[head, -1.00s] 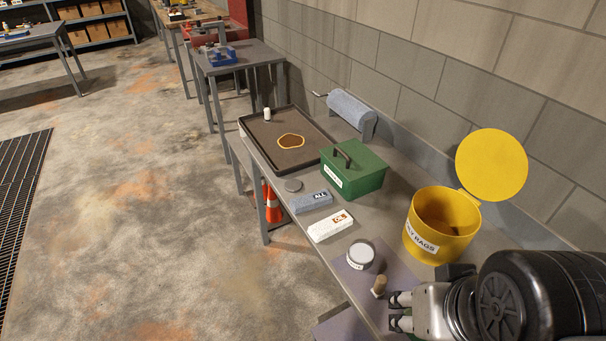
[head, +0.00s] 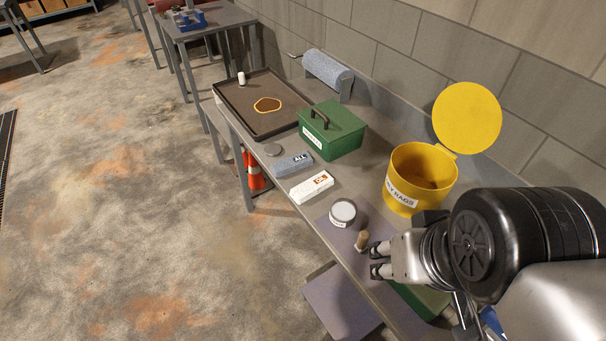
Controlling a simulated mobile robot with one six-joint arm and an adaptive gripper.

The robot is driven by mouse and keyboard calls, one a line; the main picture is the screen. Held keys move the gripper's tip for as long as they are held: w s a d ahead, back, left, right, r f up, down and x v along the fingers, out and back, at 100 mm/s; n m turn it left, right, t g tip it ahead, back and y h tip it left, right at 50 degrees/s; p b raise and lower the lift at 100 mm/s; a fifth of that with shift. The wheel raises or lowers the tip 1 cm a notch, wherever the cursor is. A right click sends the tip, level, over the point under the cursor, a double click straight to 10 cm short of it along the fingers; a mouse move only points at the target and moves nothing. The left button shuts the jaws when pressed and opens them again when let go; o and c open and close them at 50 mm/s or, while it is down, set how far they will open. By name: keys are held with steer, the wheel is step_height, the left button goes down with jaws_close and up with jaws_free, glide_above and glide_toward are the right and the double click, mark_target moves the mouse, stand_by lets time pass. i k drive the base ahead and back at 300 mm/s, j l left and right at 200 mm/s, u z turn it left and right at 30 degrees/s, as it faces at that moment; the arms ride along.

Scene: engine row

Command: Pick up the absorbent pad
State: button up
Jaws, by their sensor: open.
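Two flat stacks that look like absorbent pads lie side by side on the grey bench. One is grey-blue (head: 293,164) with a label reading "ALL". The other is white (head: 311,187) with an orange mark and a label that seems to read "OIL". My gripper (head: 376,261) is open and empty, at the lower right over the bench. It is apart from both stacks, nearer the white one. A small brush with a wooden handle (head: 361,241) is just left of its fingertips; I cannot tell if they touch.
A round labelled tin (head: 342,213) stands between the white stack and my gripper. A yellow lidded rag bin (head: 410,205) and a green box (head: 345,139) stand behind. A black-rimmed tray (head: 248,90) holds a brown outlined patch. A grey disc (head: 272,150) lies near the front edge.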

mark_target(312, 187)
steer(key=i+j+z, duration=0.1)
steer(key=z, duration=0.75)
steer(key=i+j+z, duration=0.15)
steer(key=j+z, duration=0.2)
steer(key=j, duration=0.6)
steer(key=j+z, duration=0.35)
steer(key=j, duration=0.65)
steer(key=k+j+z, duration=0.1)
steer(key=j+z, duration=0.25)
steer(key=j, duration=0.6)
